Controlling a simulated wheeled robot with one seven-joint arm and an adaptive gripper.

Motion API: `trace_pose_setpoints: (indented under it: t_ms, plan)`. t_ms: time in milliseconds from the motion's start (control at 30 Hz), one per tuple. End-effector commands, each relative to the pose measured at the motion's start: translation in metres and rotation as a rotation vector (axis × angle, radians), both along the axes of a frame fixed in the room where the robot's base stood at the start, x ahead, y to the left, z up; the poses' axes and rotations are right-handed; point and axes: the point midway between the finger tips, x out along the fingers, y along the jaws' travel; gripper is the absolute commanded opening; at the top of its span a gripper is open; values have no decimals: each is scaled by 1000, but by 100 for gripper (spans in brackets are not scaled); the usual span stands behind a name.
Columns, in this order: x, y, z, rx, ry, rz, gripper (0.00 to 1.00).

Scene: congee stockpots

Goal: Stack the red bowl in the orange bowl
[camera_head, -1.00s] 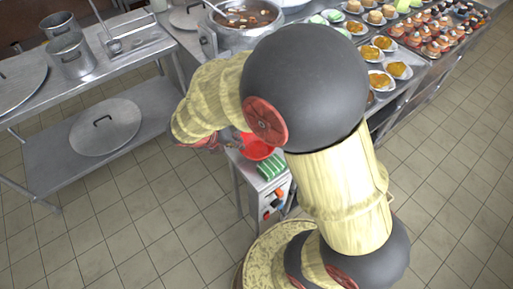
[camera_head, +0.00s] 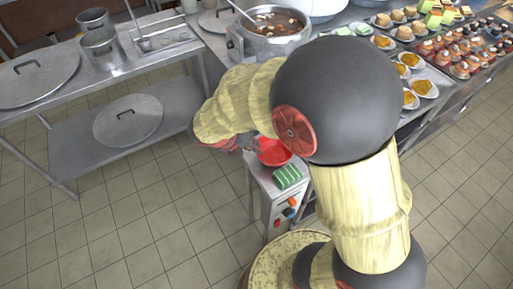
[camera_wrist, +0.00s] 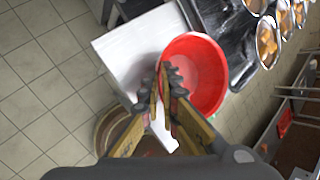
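The red bowl (camera_head: 273,152) is at the end of my arm, over the small steel counter, partly covered by the arm. In the wrist view the red bowl (camera_wrist: 207,78) is right of the fingers, its inside facing the camera. My gripper (camera_wrist: 166,72) has its fingertips close together across the bowl's left rim, one finger inside and one outside. It looks shut on the rim. I cannot tell whether the bowl is clear of the surface. I cannot make out an orange bowl in either view; my arm hides part of the head view.
A green striped cloth (camera_head: 288,176) lies on the small counter. A large stockpot (camera_head: 268,38) stands behind my arm. A steel table (camera_head: 100,65) with pots is at left. The tiled floor is open at lower left.

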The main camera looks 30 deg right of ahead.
Motion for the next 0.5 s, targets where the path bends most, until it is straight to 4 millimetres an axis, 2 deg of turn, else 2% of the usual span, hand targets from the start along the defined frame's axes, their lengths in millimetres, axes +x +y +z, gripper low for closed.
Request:
trace_pose_setpoints:
  t_ms: [167,433,500]
  plan:
    - [0,0,26,0,0,0,0]
    - [-48,-7,87,0,-5,0,0]
    - [-67,-10,95,0,-2,1,0]
